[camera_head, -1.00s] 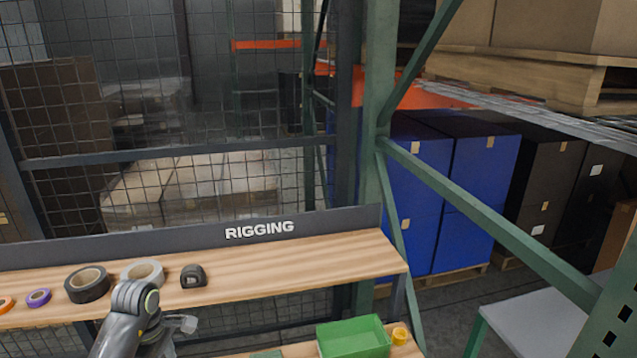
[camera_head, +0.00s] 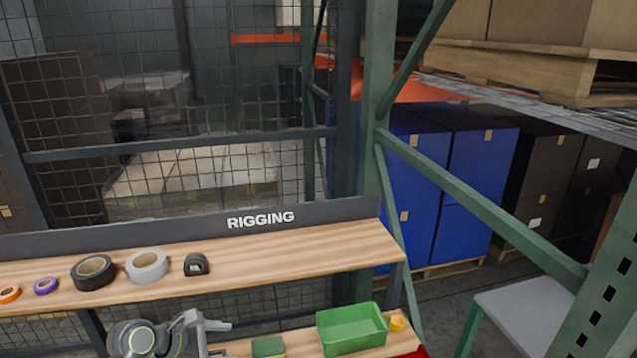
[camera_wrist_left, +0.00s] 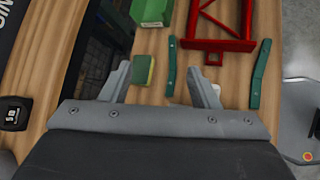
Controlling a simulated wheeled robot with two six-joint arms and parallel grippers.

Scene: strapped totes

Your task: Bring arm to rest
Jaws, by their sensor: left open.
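My left arm comes in at the bottom of the head view, in front of the upper shelf. Its gripper (camera_head: 217,326) points right, beside the lower shelf. In the left wrist view the gripper (camera_wrist_left: 163,77) has two grey fingers spread wide apart, with nothing held between them. A green and yellow sponge (camera_wrist_left: 144,70) lies on the wood beyond, between the fingertips in the picture. It also shows as a green block (camera_head: 268,346) in the head view. My right gripper is in neither view.
The upper shelf (camera_head: 310,257) holds tape rolls (camera_head: 147,266) and a black tape measure (camera_head: 196,264). Below are a green bin (camera_head: 352,335) and a yellow item (camera_head: 397,321). A red frame (camera_wrist_left: 232,45) and green strips (camera_wrist_left: 262,72) lie near the gripper. A green rack post (camera_head: 371,110) stands right.

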